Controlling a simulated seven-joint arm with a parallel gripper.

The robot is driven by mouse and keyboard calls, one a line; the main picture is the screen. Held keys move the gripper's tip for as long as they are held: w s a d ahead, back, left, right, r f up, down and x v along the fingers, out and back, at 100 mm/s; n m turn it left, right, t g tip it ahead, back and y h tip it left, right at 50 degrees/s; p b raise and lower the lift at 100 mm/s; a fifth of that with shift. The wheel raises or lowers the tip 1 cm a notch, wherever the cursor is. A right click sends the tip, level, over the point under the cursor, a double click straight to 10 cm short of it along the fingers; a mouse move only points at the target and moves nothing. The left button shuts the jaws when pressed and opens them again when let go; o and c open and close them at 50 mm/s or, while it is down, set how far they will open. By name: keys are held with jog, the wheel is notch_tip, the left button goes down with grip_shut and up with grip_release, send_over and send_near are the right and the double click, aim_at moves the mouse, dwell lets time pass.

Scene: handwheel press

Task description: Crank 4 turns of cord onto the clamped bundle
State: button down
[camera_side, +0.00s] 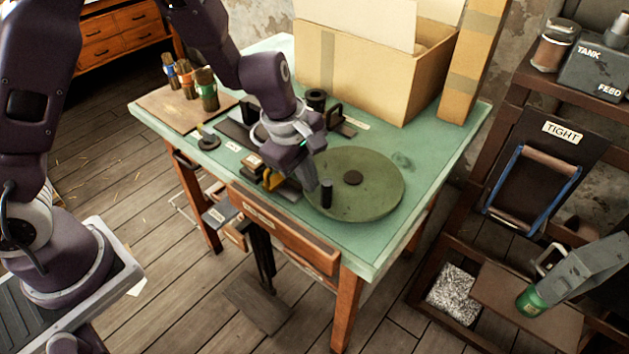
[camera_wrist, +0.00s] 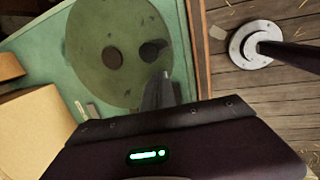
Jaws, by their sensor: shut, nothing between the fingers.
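The green handwheel (camera_side: 375,195) lies flat on the table's right part, with a dark round hub (camera_side: 353,178). A black upright crank handle (camera_side: 326,193) stands near its left edge in the side view. The wrist view shows the same wheel (camera_wrist: 95,30) with its hub (camera_wrist: 111,57) and handle (camera_wrist: 149,51). My gripper (camera_wrist: 164,77) is shut and empty, its fingertips close to the handle but apart from it in that picture. In the side view my gripper (camera_side: 310,184) is just left of the handle. I cannot make out the clamped bundle or cord; my wrist covers part of the press.
Several banded bundles (camera_side: 206,92) stand on a tan board (camera_side: 160,108) at the table's left. A large open cardboard box (camera_side: 350,65) stands at the back. A small black and yellow part (camera_side: 271,180) sits left of my gripper. Shelves (camera_side: 515,85) flank the right.

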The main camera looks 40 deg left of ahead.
jog(key=shift+a, duration=0.3)
jog(key=shift+r, duration=0.15)
jog(key=w+v, duration=0.1)
jog(key=v, duration=0.6)
jog(key=shift+w+d+r, duration=0.25)
jog(key=shift+w+r, duration=0.05)
jog(key=shift+r, duration=0.15)
jog(key=shift+r, duration=0.1)
jog(key=s+a+r+m+t+h, duration=0.15)
jog(key=s+a+r+m, duration=0.25)
jog(key=s+r+m, duration=0.75)
jog(key=s+a+m+y, duration=0.1)
jog(key=s+a+m, duration=0.1)
jog(key=s, duration=0.4)
jog(key=s+a+m+t+y, duration=0.1)
jog(key=s+a+m, duration=0.1)
jog(key=s+m, duration=0.2)
jog(key=shift+s+r, duration=0.35)
jog(key=shift+s, duration=0.85)
